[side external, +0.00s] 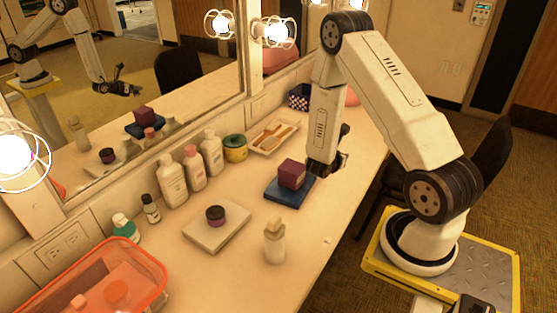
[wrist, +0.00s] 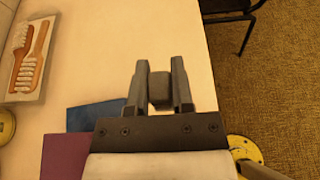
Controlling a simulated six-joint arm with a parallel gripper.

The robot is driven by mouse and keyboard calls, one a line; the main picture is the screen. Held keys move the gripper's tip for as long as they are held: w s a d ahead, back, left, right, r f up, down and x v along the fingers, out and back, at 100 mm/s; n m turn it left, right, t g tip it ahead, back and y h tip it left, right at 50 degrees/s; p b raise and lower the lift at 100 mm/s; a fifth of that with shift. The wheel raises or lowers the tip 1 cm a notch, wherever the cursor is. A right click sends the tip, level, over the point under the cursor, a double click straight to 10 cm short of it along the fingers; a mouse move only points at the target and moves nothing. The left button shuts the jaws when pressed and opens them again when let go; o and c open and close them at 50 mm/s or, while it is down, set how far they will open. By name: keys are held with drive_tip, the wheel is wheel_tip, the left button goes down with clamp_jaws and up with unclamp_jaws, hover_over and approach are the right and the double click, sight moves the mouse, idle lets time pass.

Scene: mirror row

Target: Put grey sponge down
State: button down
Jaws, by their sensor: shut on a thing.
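The grey sponge (wrist: 159,88) is a small dark grey block between the two fingers of my gripper (wrist: 160,68) in the wrist view. My gripper is shut on it. In the side external view my gripper (side external: 344,160) is over the counter, just right of a purple block (side external: 291,174) that sits on a flat blue thing (side external: 285,194). I cannot make out the sponge clearly there. The counter (wrist: 110,55) shows bare below and ahead of the fingers. I cannot tell the sponge's exact height over it.
The counter's front edge is close on the right in the wrist view. A pump bottle (side external: 274,243) stands nearer the front. A dark chair (wrist: 232,14) is beside the counter.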

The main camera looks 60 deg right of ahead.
drive_tip(key=w+a+n+t, duration=0.1)
drive_tip(key=w+a+t, duration=0.1)
drive_tip(key=w+a, duration=0.1)
drive_tip(key=w+a+r+n+t+y, duration=0.1)
drive_tip(key=w+a+n+t, duration=0.1)
drive_tip(key=w+a, duration=0.1)
drive_tip(key=w+a+n+t, duration=0.2)
drive_tip(key=w, duration=0.3)
drive_tip(key=shift+w+a+r, duration=0.25)
drive_tip(key=shift+a+r, duration=0.05)
drive_tip(key=shift+a, duration=0.1)
drive_tip(key=w+a+r+n+t+y, duration=0.1)
drive_tip(key=w+a+n+t+y, duration=0.1)
drive_tip(key=w+a, duration=0.4)
drive_tip(key=a+n+t, duration=0.1)
drive_tip(key=a+n, duration=0.1)
drive_tip(key=a, duration=0.1)
drive_tip(key=shift+w+a+r+t+y, duration=0.2)
drive_tip(key=shift+w+t+y, duration=0.05)
drive_tip(key=shift+t+y, duration=0.15)
drive_tip(key=shift+w+d+f, duration=0.55)
drive_tip(key=shift+w+f, duration=1)
drive_tip(key=shift+w, duration=0.6)
drive_tip(key=shift+w+d+f, duration=0.55)
drive_tip(key=shift+w+f, duration=1.05)
drive_tip(key=shift+w, duration=0.6)
drive_tip(key=shift+w+d+f, duration=0.55)
drive_tip(key=shift+w+f, duration=1)
drive_tip(key=shift+w, duration=0.6)
